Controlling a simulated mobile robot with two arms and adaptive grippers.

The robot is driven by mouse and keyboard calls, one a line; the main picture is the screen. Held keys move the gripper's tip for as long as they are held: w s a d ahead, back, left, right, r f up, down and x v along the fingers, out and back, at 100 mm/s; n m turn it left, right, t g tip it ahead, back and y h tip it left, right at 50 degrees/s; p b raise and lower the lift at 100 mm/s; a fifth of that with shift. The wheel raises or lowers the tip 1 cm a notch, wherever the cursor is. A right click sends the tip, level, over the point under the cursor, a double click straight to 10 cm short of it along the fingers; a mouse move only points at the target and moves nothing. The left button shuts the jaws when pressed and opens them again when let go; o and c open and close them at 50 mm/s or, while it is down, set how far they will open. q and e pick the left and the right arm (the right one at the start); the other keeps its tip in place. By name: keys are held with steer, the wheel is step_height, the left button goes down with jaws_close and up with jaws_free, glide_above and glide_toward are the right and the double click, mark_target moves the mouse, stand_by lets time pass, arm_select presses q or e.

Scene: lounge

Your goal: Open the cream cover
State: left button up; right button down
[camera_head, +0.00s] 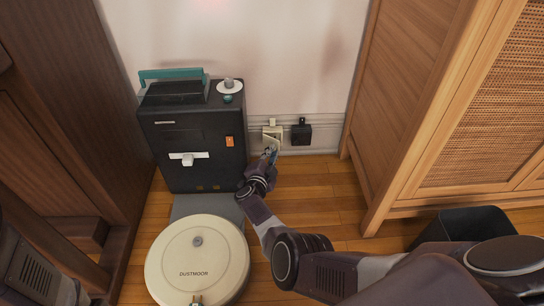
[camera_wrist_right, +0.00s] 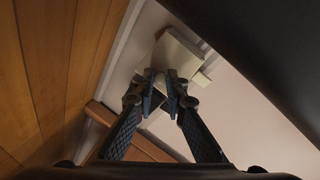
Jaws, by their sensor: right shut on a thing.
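The cream cover (camera_head: 273,135) is on a small outlet low on the back wall, right of the dark dock. My right gripper (camera_head: 271,153) reaches up to it from below. In the right wrist view, the fingers (camera_wrist_right: 161,84) are closed together at the lower edge of the cream cover (camera_wrist_right: 176,56) and pinch it. The cover appears angled out from the wall, but how far is hard to tell. The fingertips partly hide its lower edge. My left gripper is not in view; only part of my left arm shows at the lower left.
A black outlet box (camera_head: 302,134) sits just right of the cover. The dark dock (camera_head: 190,140) stands close on the left, with a round cream robot vacuum (camera_head: 197,262) in front. A wooden cabinet (camera_head: 400,110) bounds the right, near a black bin (camera_head: 470,224).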

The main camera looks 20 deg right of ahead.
steer(key=shift+f+h, duration=0.1)
steer(key=shift+h, duration=0.2)
steer(key=c, duration=1.9)
jaws_free()
steer(key=shift+c, duration=0.2)
